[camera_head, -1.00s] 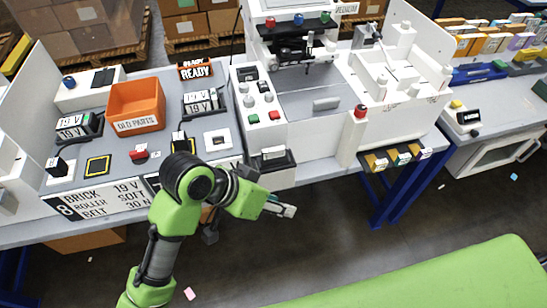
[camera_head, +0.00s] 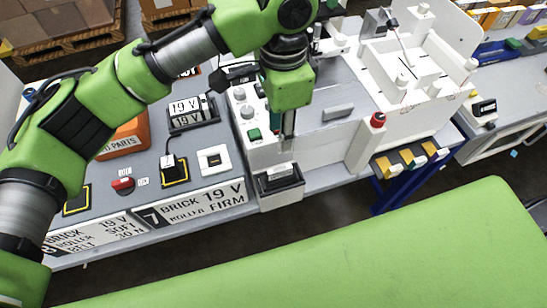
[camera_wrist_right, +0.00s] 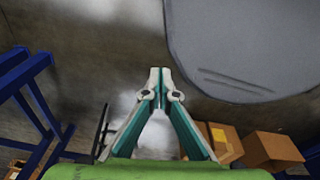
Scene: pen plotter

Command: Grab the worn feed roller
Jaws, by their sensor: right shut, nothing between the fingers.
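I cannot pick out the worn feed roller for certain in either view. The white plotter machine (camera_head: 325,138) stands on the bench, partly behind my left arm. My left gripper (camera_head: 287,149) points down at the machine's front, just above a dark open holder (camera_head: 280,179) with a pale piece in it. The fingers show edge-on, so I cannot tell whether they are open or touching anything. The orange OLD PARTS bin (camera_head: 128,137) is mostly hidden behind my left arm. My right gripper (camera_wrist_right: 159,73) is shut and empty, with its fingertips together, over the floor.
The front panel has a red knob (camera_head: 123,185), a yellow-framed black socket (camera_head: 174,170) and 19 V power bricks (camera_head: 193,113). A red-capped post (camera_head: 378,120) stands right of the gripper.

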